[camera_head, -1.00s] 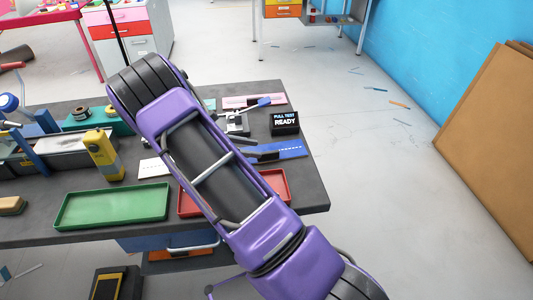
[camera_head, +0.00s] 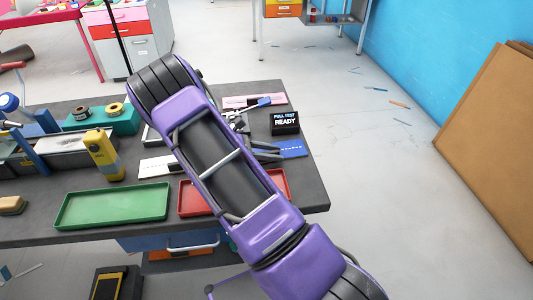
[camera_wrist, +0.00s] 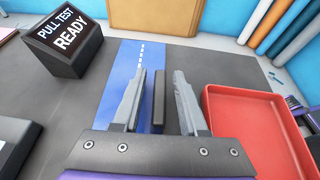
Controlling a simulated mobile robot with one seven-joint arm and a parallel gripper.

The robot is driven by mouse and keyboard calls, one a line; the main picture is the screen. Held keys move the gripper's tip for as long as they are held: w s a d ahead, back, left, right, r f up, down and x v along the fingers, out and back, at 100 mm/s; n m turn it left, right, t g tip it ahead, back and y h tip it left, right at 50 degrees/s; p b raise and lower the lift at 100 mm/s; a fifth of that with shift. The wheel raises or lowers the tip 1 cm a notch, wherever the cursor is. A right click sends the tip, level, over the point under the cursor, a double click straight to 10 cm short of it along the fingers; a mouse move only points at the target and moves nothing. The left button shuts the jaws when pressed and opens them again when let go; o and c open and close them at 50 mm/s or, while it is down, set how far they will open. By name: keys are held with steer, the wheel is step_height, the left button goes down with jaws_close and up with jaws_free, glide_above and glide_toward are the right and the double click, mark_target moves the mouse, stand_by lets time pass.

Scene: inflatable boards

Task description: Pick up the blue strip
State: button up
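The blue strip (camera_wrist: 123,78) lies flat on the grey bench in the wrist view, with a line of white marks along it. In the head view its right end (camera_head: 293,148) shows below the black display; the rest is hidden by my arm and gripper. My gripper (camera_wrist: 160,73) is open over the strip's right side in the wrist view. The left finger overlaps the strip in the picture. A dark upright bar (camera_wrist: 158,102) shows between the fingers, with gaps on both sides. I cannot tell whether the bar joins the strip.
The black "PULL TEST READY" display (camera_head: 285,123) stands beside the strip. A red tray (camera_head: 281,184) lies on the strip's other side and a green tray (camera_head: 112,206) farther left. A pink strip (camera_head: 240,101) lies at the back. The bench's right edge is close.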

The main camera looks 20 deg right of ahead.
jaws_close()
